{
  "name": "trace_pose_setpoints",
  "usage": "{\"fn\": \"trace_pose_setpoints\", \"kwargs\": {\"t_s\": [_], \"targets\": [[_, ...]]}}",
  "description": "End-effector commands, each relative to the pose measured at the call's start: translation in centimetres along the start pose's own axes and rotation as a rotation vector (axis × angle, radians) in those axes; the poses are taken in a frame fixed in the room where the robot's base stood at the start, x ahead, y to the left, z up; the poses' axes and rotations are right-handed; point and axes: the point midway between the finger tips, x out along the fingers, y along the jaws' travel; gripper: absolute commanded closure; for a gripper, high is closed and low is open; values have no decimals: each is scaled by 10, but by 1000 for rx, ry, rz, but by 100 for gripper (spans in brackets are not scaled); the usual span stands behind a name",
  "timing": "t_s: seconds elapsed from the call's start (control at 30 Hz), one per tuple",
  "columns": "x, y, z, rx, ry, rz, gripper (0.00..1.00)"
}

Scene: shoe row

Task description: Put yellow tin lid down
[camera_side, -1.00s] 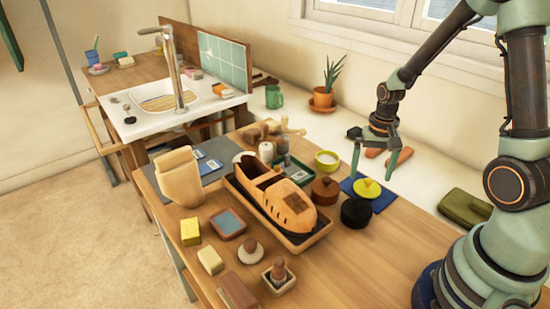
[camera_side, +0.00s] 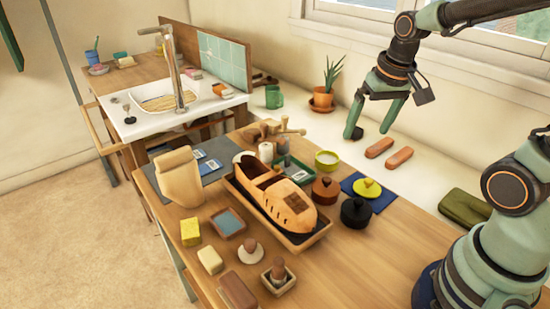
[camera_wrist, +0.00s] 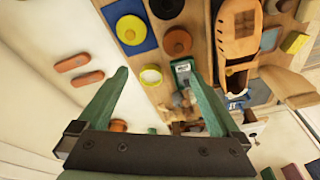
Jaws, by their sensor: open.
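The yellow tin lid (camera_side: 367,188) lies flat, knob up, on a dark blue mat (camera_side: 384,203) at the right of the wooden table. In the wrist view the lid (camera_wrist: 130,30) is at the top, on the blue mat (camera_wrist: 148,44). My gripper (camera_side: 368,131) is open and empty, raised behind the lid and apart from it. Its spread fingers (camera_wrist: 160,75) show in the wrist view with nothing between them. A yellow-rimmed round tin (camera_side: 327,160) with a pale inside stands left of the mat; it also shows in the wrist view (camera_wrist: 151,76).
A black lidded pot (camera_side: 356,212) stands at the mat's front and a brown one (camera_side: 325,190) beside it. A shoe (camera_side: 285,200) sits in a tray. Two reddish-brown bars (camera_side: 379,148) lie on the white ledge behind. The table's front right is clear.

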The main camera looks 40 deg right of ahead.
Motion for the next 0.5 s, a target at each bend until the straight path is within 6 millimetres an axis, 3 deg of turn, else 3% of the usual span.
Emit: {"fn": "trace_pose_setpoints", "kwargs": {"t_s": [0.03,0.2,0.5], "targets": [[-13,-12,6,-68,47,-19,0],[-40,-36,26,-254,160,-65,0],[-55,-51,42,-389,245,-99,0]]}}
